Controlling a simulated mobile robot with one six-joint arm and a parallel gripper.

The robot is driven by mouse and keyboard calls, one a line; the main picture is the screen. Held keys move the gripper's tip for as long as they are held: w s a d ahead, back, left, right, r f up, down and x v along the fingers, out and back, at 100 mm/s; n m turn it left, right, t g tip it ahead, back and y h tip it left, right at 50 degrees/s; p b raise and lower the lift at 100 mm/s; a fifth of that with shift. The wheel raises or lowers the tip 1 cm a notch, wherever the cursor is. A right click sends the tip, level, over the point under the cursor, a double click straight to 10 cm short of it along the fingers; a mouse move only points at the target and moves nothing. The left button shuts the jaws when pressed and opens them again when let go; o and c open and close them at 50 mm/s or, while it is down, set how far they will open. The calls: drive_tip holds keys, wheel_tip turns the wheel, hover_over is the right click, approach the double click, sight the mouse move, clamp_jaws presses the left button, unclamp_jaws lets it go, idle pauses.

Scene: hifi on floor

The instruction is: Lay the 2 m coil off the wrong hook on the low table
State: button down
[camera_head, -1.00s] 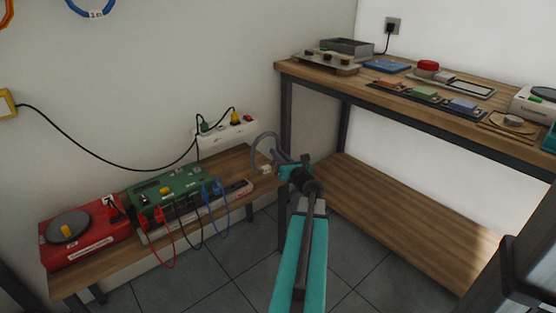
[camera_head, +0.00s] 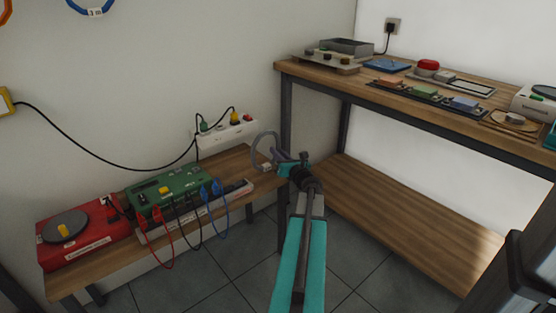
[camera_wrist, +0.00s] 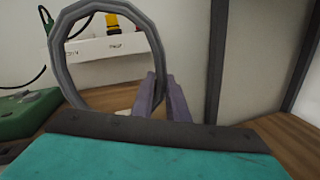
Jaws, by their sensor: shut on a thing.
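A grey coil (camera_head: 256,144) stands upright over the right end of the low wooden table (camera_head: 240,165). My gripper (camera_head: 284,158) is shut on the coil's right side. In the wrist view the grey ring (camera_wrist: 57,60) rises in front of my gripper (camera_wrist: 160,92), with its lower right part at the fingers. A small pale tag (camera_head: 267,167) shows at the coil's bottom. I cannot tell whether the coil touches the table top. A blue coil (camera_head: 90,10) marked "1 m" hangs on the wall at the upper left.
A green device (camera_head: 170,190) with leads and a red device (camera_head: 80,235) fill the left and middle of the low table. A white power strip (camera_head: 228,133) is behind the coil. The workbench (camera_head: 400,105) stands to the right.

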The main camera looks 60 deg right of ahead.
drive_tip(key=shift+f+b, duration=0.4)
drive_tip(key=shift+f, duration=0.7)
drive_tip(key=shift+f, duration=0.15)
drive_tip(key=c, duration=1.7)
unclamp_jaws()
drive_tip(key=shift+c, duration=0.2)
drive_tip(key=shift+s+a+r, duration=0.2)
drive_tip(key=shift+s+a, duration=0.05)
drive_tip(key=shift+s, duration=0.2)
drive_tip(key=p+v, duration=0.2)
drive_tip(key=v, duration=0.9)
drive_tip(key=shift+p, duration=0.35)
drive_tip(key=shift+a, duration=0.1)
